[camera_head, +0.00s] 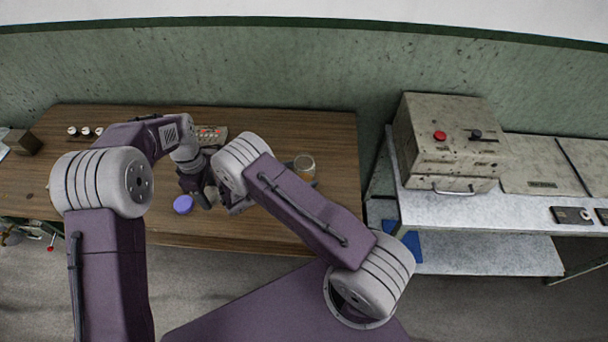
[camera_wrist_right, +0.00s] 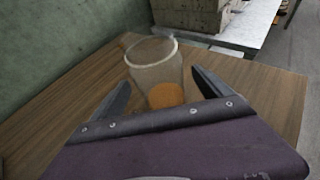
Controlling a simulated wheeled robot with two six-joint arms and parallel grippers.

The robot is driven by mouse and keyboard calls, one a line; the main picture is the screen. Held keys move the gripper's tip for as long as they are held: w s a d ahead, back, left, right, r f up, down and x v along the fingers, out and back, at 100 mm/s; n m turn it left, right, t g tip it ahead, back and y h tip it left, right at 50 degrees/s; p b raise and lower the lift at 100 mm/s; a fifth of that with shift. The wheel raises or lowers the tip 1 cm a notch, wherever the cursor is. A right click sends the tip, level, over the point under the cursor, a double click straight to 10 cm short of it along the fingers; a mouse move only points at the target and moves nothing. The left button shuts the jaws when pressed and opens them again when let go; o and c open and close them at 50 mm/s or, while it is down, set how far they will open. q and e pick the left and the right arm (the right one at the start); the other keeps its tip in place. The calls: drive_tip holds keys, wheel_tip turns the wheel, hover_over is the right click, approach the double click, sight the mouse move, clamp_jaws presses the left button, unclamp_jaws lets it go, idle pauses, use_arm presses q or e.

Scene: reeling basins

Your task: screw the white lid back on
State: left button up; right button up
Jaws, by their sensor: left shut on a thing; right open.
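A clear glass jar (camera_head: 304,166) with orange contents stands on the wooden table. In the right wrist view the jar (camera_wrist_right: 157,72) is upright with its round rim bare, and no lid is on it. My right gripper (camera_wrist_right: 165,98) is open, its two fingers on either side of the jar. In the head view its own arm partly hides it. My left gripper (camera_head: 206,199) is low over the table, left of the jar, and shut on a small pale thing (camera_head: 211,193). That thing is mostly hidden, so I cannot tell whether it is the white lid.
A purple round lid (camera_head: 183,204) lies by my left gripper near the table's (camera_head: 300,120) front edge. A panel with coloured buttons (camera_head: 211,134) and several small white-topped items (camera_head: 86,131) are at the back. A grey box (camera_head: 452,140) stands on the right bench.

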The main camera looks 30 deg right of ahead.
sight(310, 162)
use_arm(q)
drive_tip(key=shift+d+f+b, duration=0.1)
drive_tip(key=shift+f+b, duration=0.2)
drive_tip(key=shift+f, duration=0.05)
use_arm(e)
drive_tip(key=x, duration=0.5)
drive_tip(key=shift+d, duration=0.1)
drive_tip(key=shift+r, duration=0.1)
drive_tip(key=c, duration=1.6)
drive_tip(key=shift+c, duration=0.2)
drive_tip(key=shift+r, duration=0.15)
use_arm(q)
drive_tip(key=shift+f, duration=0.2)
use_arm(e)
drive_tip(key=shift+w+r, duration=0.1)
drive_tip(key=shift+r, duration=0.8)
use_arm(q)
drive_tip(key=shift+f+b, duration=0.15)
drive_tip(key=shift+b, duration=0.2)
use_arm(e)
drive_tip(key=shift+r, duration=1)
use_arm(q)
drive_tip(key=shift+f+b, duration=0.45)
use_arm(e)
drive_tip(key=s+a+r, duration=0.4)
drive_tip(key=s+r, duration=0.3)
drive_tip(key=s, duration=0.4)
drive_tip(key=shift+a, duration=0.2)
